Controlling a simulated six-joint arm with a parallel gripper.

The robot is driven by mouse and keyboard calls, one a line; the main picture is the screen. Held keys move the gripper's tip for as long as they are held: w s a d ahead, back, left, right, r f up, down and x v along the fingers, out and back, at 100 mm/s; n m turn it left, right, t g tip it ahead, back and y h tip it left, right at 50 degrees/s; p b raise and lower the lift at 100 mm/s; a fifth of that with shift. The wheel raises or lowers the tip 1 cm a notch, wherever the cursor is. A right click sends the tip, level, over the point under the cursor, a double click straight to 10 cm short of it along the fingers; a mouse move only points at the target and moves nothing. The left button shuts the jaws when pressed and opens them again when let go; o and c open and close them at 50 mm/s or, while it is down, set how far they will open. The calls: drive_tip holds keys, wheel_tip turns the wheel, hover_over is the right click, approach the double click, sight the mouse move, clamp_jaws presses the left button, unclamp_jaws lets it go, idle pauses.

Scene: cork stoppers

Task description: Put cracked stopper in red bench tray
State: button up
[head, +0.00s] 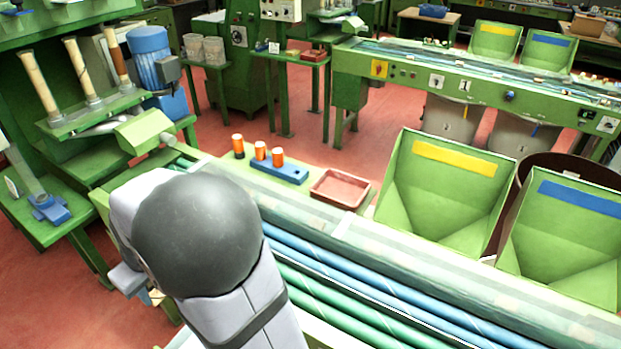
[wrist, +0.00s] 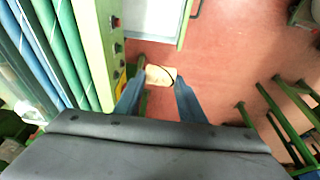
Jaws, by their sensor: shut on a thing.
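In the wrist view, my gripper (wrist: 160,84) has its two blue fingers closed on a pale tan cork stopper (wrist: 159,75). The stopper is held between the fingertips, above the red floor beside the green machine's edge. A dark line shows near its right end; I cannot tell if it is a crack. In the head view, my arm hides the fingertips and the stopper. The red bench tray (head: 341,188) lies on the green bench beyond the rollers, right of the middle, and looks empty. My gripper is well away from it.
Blue and green rollers (head: 345,272) run along the machine in front of the tray. A blue block (head: 279,172) with orange-topped pieces stands left of the tray. Green bins with a yellow label (head: 440,195) and a blue label (head: 565,245) stand to the right.

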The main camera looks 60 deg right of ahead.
drive_tip(key=w+d+r+m+p, duration=0.2)
drive_tip(key=w+r+p, duration=0.3)
drive_tip(key=r+p, duration=0.6)
drive_tip(key=w+d+f+m+h+b, duration=0.1)
drive_tip(key=w+d+m, duration=0.1)
drive_tip(key=d, duration=0.9)
drive_tip(key=m+g+h+b, duration=0.2)
drive_tip(key=m+b, duration=0.6)
drive_tip(key=m, duration=0.1)
hover_over(345, 192)
drive_tip(key=s+a, duration=0.2)
drive_tip(key=a, duration=0.3)
wheel_tip(345, 192, down, 5)
drive_tip(key=shift+s+a+f+p, duration=0.1)
drive_tip(key=shift+f+p, duration=0.8)
drive_tip(key=shift+f, duration=1.65)
drive_tip(key=shift+a+f+p, duration=0.1)
drive_tip(key=shift+f+p, duration=0.75)
drive_tip(key=shift+f, duration=1.65)
